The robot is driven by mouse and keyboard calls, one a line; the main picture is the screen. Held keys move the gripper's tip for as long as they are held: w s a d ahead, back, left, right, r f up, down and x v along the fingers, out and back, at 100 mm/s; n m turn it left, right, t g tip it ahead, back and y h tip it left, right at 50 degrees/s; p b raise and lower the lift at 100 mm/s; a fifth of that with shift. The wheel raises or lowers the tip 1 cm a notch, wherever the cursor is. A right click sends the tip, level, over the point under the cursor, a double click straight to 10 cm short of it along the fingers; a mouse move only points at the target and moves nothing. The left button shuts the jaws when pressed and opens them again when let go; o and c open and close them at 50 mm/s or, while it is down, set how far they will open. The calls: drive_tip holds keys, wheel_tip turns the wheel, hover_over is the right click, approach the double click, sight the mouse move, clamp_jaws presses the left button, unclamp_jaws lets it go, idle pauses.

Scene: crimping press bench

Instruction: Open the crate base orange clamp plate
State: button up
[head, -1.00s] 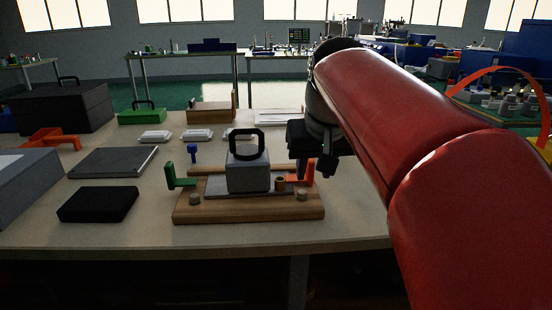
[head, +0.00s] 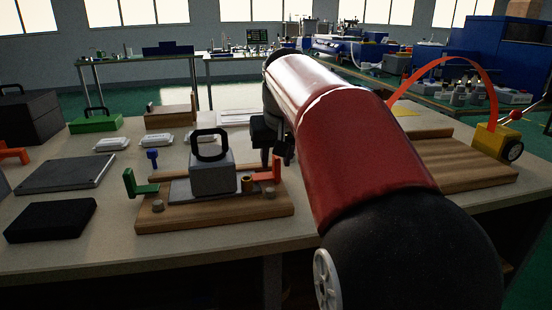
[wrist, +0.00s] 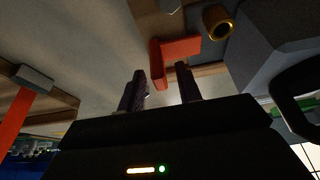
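The orange clamp plate (head: 268,172) is L-shaped and stands upright at the right end of the wooden crate base (head: 215,219). A grey block with a black handle (head: 212,173) sits on the base's grey plate, and a green clamp plate (head: 139,187) stands at the left end. My gripper (head: 277,158) hovers just behind and above the orange plate.
A brass bushing (head: 246,184) stands close beside the orange plate. A blue peg (head: 152,159) is behind the base. A black box (head: 50,221) and a grey slab (head: 66,174) lie to the left. An orange arched handle (head: 440,68) rises at the right.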

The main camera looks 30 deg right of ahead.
clamp_jaws()
idle(0.3)
drive_tip(key=shift+s+d, duration=0.2)
drive_tip(key=shift+d, duration=0.5)
drive_tip(key=shift+s+d, duration=0.2)
drive_tip(key=shift+d, duration=0.5)
unclamp_jaws()
drive_tip(key=shift+r, duration=0.1)
